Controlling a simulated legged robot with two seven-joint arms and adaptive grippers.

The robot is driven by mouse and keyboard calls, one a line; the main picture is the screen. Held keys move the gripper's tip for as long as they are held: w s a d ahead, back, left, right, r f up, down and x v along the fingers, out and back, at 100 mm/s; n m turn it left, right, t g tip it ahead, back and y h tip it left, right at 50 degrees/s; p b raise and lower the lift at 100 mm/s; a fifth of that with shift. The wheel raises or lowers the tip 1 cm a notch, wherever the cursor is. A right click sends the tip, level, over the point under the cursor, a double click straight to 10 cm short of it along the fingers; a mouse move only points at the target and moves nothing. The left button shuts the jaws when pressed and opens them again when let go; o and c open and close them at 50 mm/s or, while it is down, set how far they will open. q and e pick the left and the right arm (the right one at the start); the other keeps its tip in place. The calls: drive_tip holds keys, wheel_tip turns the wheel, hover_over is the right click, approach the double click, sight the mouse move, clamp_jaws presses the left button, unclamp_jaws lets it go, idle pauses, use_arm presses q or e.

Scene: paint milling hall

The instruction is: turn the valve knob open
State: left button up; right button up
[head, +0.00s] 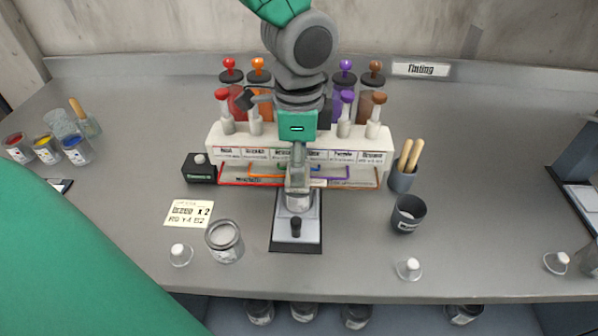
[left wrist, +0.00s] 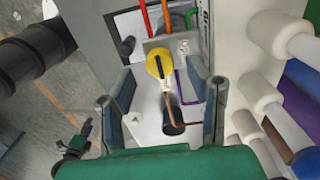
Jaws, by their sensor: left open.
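The valve knob (left wrist: 158,66) is a yellow disc with a dark bar across it, in the left wrist view. It sits between the two spread fingers of my left gripper (left wrist: 160,92), a little beyond them. I see gaps on both sides and cannot tell any contact. In the head view my left gripper (head: 298,165) hangs over the middle of the white dispenser rack (head: 218,140) and hides the knob. My right gripper is in neither view.
Red, orange, purple and brown canisters with plungers stand behind the rack. A grey can (head: 224,241), a dark cup (head: 408,214) and a stick holder (head: 402,180) stand nearby. A black-edged stand (head: 297,232) lies in front.

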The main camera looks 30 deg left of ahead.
use_arm(q)
drive_tip(key=shift+d+f, duration=0.15)
drive_tip(key=shift+f, duration=0.9)
drive_tip(key=shift+a+f, duration=0.1)
drive_tip(key=shift+a, duration=0.35)
clamp_jaws()
drive_tip(key=shift+d, duration=0.15)
